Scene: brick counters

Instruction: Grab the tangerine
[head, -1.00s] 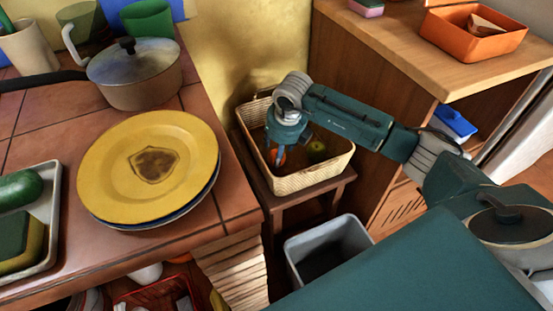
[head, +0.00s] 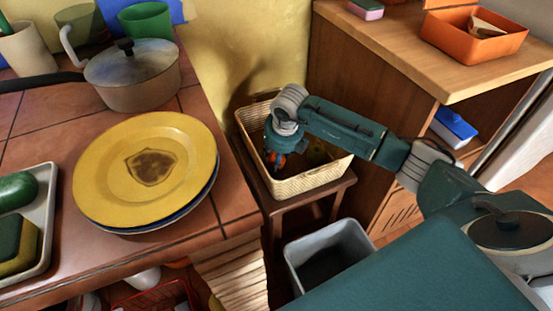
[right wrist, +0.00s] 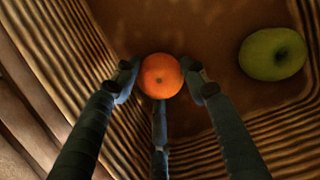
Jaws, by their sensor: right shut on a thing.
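The orange tangerine (right wrist: 160,76) is in the wicker basket (head: 318,182), between the fingers of my right gripper (right wrist: 162,82). In the right wrist view the fingertips touch it from both sides and a third finger lies below it. In the head view my right gripper (head: 277,160) reaches down into the basket, and only a bit of orange shows by its fingers. A green apple (right wrist: 273,54) lies on the basket floor to the right of the tangerine. My left gripper is not in view.
The basket stands on a small brown stool (head: 338,188) between the tiled counter (head: 185,255) and a wooden cabinet (head: 400,45). Its walls rise around my gripper. A yellow plate (head: 110,190) sits near the counter edge. A grey bin (head: 350,235) stands below.

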